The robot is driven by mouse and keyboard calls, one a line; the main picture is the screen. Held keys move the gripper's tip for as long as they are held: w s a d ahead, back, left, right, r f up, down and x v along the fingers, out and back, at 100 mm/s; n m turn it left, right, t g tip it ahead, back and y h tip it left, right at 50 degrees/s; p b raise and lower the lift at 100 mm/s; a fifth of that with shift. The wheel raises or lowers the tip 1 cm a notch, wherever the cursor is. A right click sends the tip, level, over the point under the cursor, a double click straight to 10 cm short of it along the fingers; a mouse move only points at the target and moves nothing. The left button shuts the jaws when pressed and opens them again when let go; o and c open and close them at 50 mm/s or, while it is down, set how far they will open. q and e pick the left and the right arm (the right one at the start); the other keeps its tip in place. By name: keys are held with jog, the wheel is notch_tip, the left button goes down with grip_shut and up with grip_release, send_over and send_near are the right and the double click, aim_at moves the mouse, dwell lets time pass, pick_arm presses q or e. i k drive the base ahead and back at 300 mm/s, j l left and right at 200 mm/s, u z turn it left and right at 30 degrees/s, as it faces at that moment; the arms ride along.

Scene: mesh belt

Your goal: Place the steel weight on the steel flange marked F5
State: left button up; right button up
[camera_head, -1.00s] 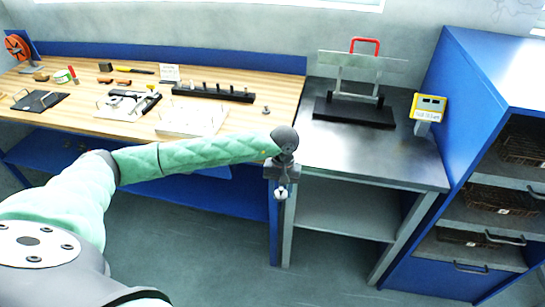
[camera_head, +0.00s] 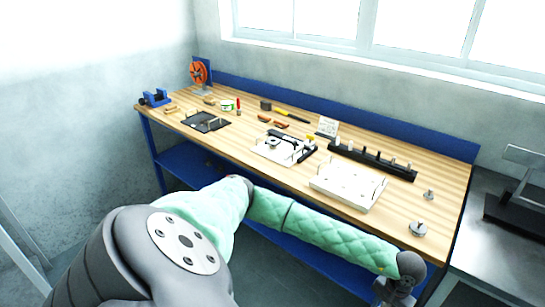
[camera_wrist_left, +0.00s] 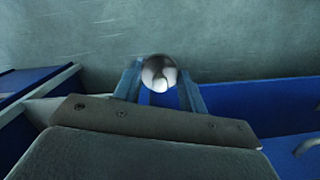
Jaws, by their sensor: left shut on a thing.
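In the left wrist view, the steel weight (camera_wrist_left: 159,72) shows as a shiny rounded steel piece between the fingers of my left gripper (camera_wrist_left: 160,88), which is shut on it. In the head view my left gripper (camera_head: 393,294) is at the bottom edge, in front of the bench's right end, and the weight is hidden there. A round steel piece with a raised centre (camera_head: 418,229) lies on the bench near its right front corner, and a smaller steel piece (camera_head: 429,195) stands behind it. No F5 mark is readable, so I cannot tell which is the flange. My right gripper is not in view.
The wooden bench top (camera_head: 455,200) has a blue back rail. A white plate (camera_head: 348,186) with upright pins and a black rack (camera_head: 372,160) with several pegs stand left of the steel pieces. A grey metal table (camera_head: 490,245) adjoins at the right.

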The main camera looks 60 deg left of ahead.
aim_at(274, 141)
jog(key=k+j, duration=0.1)
jog(key=j, duration=0.25)
jog(key=k+j+z, duration=0.1)
jog(key=j, duration=0.3)
jog(key=k+j, duration=0.1)
jog(key=j, duration=0.25)
jog(key=k+j+z, duration=0.1)
jog(key=j, duration=0.25)
jog(key=k+j, duration=0.1)
jog(key=j, duration=0.25)
jog(key=k+j+z, duration=0.1)
jog(key=j, duration=0.25)
